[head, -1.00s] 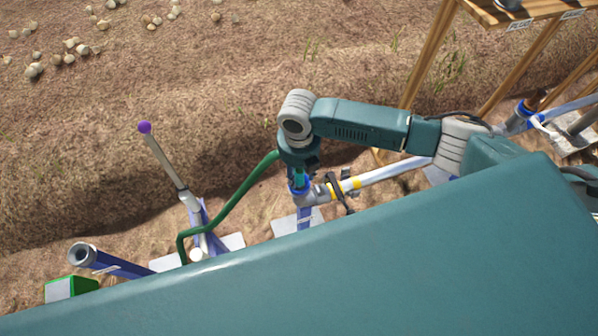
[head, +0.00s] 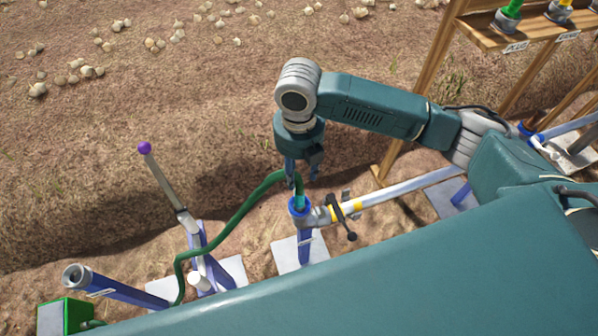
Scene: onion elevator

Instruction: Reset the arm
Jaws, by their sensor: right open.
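My right arm (head: 365,104) reaches in from the right and bends down at its wrist. My right gripper (head: 304,180) is open and points down, just above a pipe joint with a blue collar (head: 299,205). A teal end piece (head: 299,200) stands in the collar, joined to a green hose (head: 235,222). The gripper fingers are close to the hose end; whether they touch it I cannot tell. My left gripper is not in view.
A lever with a purple knob (head: 145,148) stands on the left. A blue pipe (head: 120,290) and a green box (head: 65,316) are at lower left. A wooden rack (head: 480,35) stands at upper right. Onions lie on the soil behind, where the ground is open.

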